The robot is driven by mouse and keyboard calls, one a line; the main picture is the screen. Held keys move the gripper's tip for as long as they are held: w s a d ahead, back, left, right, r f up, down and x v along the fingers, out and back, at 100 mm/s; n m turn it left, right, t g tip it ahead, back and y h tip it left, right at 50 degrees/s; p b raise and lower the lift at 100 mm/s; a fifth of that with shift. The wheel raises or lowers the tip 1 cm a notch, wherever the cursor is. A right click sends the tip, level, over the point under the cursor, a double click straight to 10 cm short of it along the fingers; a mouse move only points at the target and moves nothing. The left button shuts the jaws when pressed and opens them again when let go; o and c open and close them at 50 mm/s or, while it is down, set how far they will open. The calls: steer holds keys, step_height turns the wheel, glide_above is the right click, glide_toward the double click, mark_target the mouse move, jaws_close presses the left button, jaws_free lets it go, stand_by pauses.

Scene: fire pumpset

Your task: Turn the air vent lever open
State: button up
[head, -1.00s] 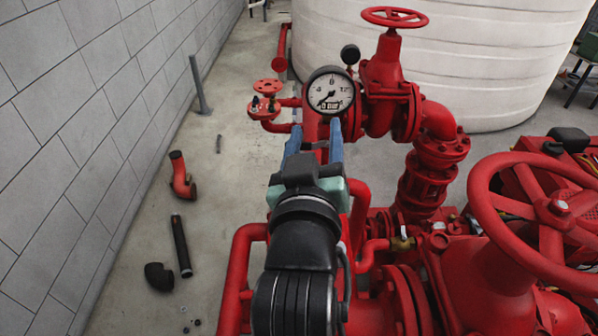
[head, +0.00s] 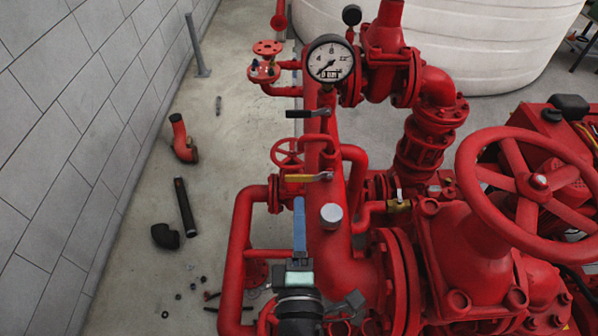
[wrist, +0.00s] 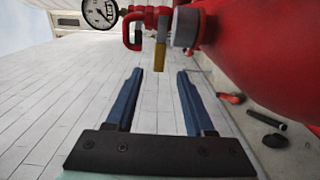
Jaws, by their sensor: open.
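Two levers sit on the red vertical pipe in the head view: a yellow lever (head: 308,178) and, above it, a black lever (head: 307,113). I cannot tell by a label which is the air vent lever. My gripper (head: 299,205) is open and empty, just below the yellow lever in the head view, its blue fingers overlapping there. In the wrist view the yellow lever (wrist: 160,60) shows beyond the gap between the fingertips (wrist: 160,73), pointing toward them. It appears apart from both fingers.
A silver round cap (head: 331,216) is right of the fingers. A red handwheel (head: 287,153) lies left of the pipe, and a pressure gauge (head: 331,62) above. A big red handwheel (head: 530,183) is at right. Loose pipe pieces (head: 185,207) lie on the floor by the wall.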

mark_target(299, 180)
steer(key=w+p, duration=0.2)
steer(key=w, duration=0.7)
steer(key=shift+w, duration=0.2)
jaws_close()
stand_by(1.2)
